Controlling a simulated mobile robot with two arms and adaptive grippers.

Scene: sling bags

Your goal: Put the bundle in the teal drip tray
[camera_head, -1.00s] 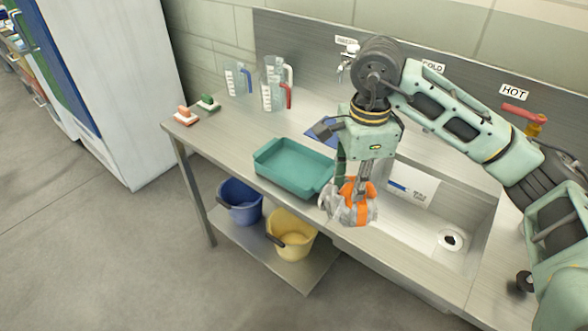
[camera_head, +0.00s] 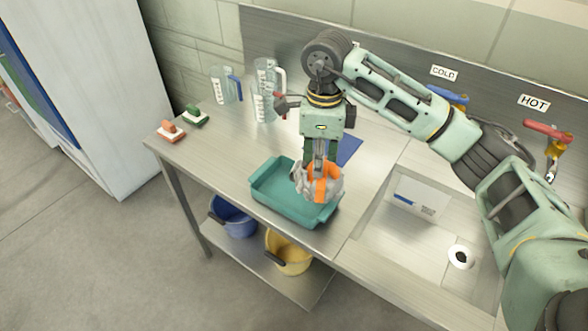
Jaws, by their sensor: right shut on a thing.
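The bundle (camera_head: 319,184) is a grey crumpled lump with an orange band. My right gripper (camera_head: 320,167) points down and is shut on its top. The teal drip tray (camera_head: 272,196) is a shallow rectangular tray on the metal counter, left of the sink. The bundle appears over the right part of the tray and hides that part of its inside. I cannot tell whether the bundle touches the tray floor. My left gripper is not in view.
The sink (camera_head: 415,245) lies to the right, with a white box (camera_head: 417,196) in it. Measuring jugs (camera_head: 265,92) stand at the back. An orange brush (camera_head: 171,132) and a green brush (camera_head: 194,115) lie at the left. Blue (camera_head: 234,218) and yellow (camera_head: 288,252) buckets sit below.

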